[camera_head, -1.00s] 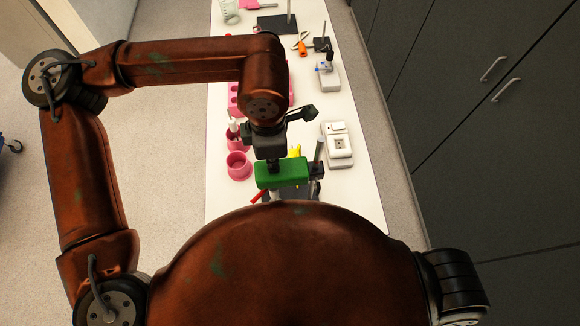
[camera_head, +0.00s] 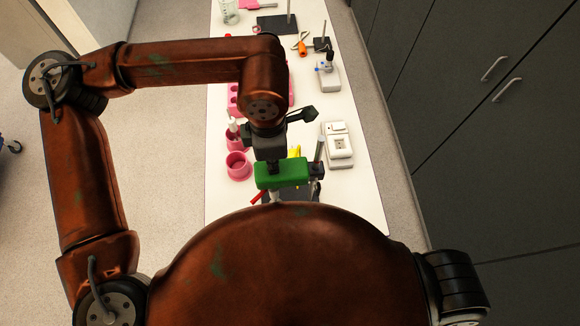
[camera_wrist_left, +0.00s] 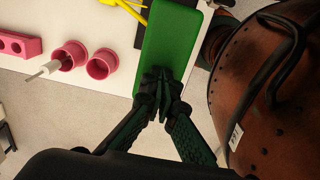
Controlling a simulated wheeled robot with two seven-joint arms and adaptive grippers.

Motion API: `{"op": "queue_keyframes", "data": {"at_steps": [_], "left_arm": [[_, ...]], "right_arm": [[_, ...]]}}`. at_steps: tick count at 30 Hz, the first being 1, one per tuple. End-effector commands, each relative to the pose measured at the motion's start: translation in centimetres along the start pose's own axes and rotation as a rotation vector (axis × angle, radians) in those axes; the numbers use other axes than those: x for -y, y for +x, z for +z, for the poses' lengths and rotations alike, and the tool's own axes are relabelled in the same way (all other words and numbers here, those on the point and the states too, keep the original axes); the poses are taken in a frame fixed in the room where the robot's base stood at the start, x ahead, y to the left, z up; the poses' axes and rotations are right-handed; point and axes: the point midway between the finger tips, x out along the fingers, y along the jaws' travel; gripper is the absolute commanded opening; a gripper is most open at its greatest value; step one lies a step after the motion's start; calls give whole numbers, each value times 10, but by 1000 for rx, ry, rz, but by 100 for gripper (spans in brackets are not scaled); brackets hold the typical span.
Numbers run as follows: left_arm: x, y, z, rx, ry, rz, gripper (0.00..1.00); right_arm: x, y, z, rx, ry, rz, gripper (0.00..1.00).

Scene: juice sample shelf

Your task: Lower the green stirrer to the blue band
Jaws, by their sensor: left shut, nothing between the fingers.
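The green stirrer (camera_head: 284,174) is a block on the near end of the table, beside an upright grey rod (camera_head: 319,150). It also shows in the left wrist view (camera_wrist_left: 170,40). My left gripper (camera_head: 272,166) is over the stirrer's left part in the head view. In the left wrist view its fingertips (camera_wrist_left: 162,76) are together at the stirrer's near end, with nothing between them; whether they touch it I cannot tell. I cannot make out a blue band; the stirrer and my body cover much of the stand. My right gripper is not in view.
Pink cups (camera_head: 239,166) stand left of the stirrer, one with a white-tipped tool. A pink rack (camera_head: 233,98) is partly behind my arm. A white device (camera_head: 338,146) stands to the right. A yellow object (camera_head: 294,152) lies just behind the stirrer.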

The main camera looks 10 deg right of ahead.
Motion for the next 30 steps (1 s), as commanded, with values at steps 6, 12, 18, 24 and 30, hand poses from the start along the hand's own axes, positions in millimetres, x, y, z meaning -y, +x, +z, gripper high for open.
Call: {"op": "queue_keyframes", "data": {"at_steps": [6,12,18,24,30], "left_arm": [[0,2,0,0,0,0,0],[0,3,0,0,0,0,0],[0,4,0,0,0,0,0],[0,5,0,0,0,0,0],[0,2,0,0,0,0,0]], "right_arm": [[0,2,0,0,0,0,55],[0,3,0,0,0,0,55],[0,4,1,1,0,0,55],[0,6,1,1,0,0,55],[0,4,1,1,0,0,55]]}}
